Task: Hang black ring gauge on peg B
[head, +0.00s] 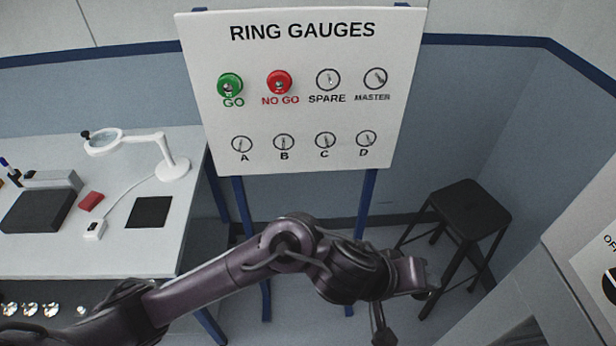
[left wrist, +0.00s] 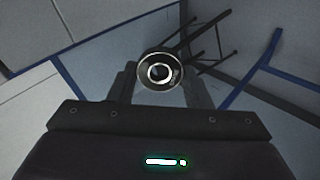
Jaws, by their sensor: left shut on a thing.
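The black ring gauge (left wrist: 143,74) shows in the left wrist view, a dark ring with a bright metal bore. My left gripper (left wrist: 160,84) is shut on it, with a finger on each side. In the head view my left arm reaches across to the right, below the board, and the left gripper (head: 418,285) is at its far end; the ring is hard to make out there. Peg B (head: 284,142) is on the lower row of the white board, between peg A (head: 241,144) and peg C (head: 325,140). It is bare. My right gripper is not in view.
A green ring (head: 229,84) hangs at GO and a red ring (head: 279,82) at NO GO. The other pegs look bare. A workbench (head: 190,215) with a magnifier lamp (head: 172,165) stands left. A black stool (head: 468,207) stands right. Blue posts (head: 367,215) hold the board.

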